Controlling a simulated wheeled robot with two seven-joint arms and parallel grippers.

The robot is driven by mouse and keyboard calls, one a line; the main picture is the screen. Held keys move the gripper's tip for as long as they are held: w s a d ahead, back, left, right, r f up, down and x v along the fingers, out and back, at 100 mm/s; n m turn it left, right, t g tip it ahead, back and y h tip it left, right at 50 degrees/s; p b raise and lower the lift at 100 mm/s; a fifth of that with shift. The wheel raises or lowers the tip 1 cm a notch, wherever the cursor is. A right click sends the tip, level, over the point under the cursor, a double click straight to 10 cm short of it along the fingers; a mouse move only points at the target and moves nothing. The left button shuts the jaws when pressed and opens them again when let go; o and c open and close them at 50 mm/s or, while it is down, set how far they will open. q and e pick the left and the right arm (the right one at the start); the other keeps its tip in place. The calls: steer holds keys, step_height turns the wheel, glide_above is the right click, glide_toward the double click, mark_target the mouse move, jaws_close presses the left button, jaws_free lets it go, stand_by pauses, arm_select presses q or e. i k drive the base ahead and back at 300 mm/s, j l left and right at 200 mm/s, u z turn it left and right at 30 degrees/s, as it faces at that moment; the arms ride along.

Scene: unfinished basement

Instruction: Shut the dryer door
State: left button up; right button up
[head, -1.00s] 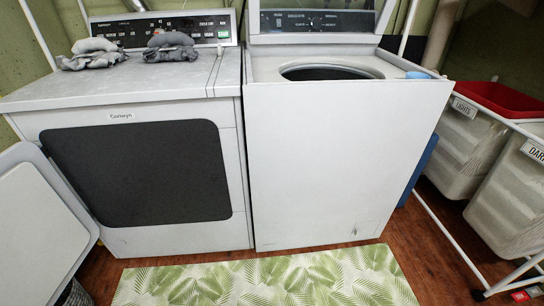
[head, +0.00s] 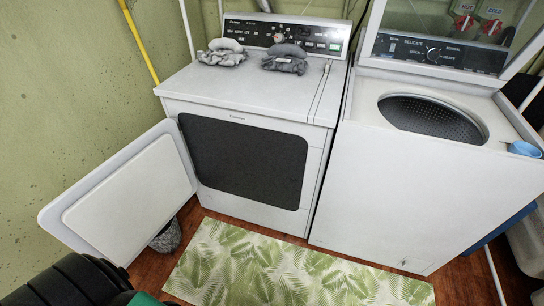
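The white dryer (head: 240,112) stands against the back wall, left of the washer. Its door (head: 130,190) is swung wide open to the left, with its pale inner panel facing me. The door joins the dryer at the left edge of the dark opening (head: 245,158) in the dryer's front. Neither of my grippers is in view, and nothing visible touches the door.
A top-loading washer (head: 420,195) with a raised lid stands right of the dryer. Grey folded cloths (head: 285,60) lie on the dryer. A leaf-patterned mat (head: 270,268) covers the floor in front. A dark ribbed object (head: 65,283) is at lower left.

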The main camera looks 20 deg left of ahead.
mark_target(112, 213)
steer(key=k+j, duration=0.15)
steer(key=j, duration=0.25)
steer(key=k+j+u, duration=0.1)
steer(key=j, duration=0.3)
steer(key=k+j, duration=0.2)
steer(key=j, duration=0.2)
steer(key=k+j+u, duration=0.1)
steer(key=j, duration=0.3)
steer(key=k, duration=0.05)
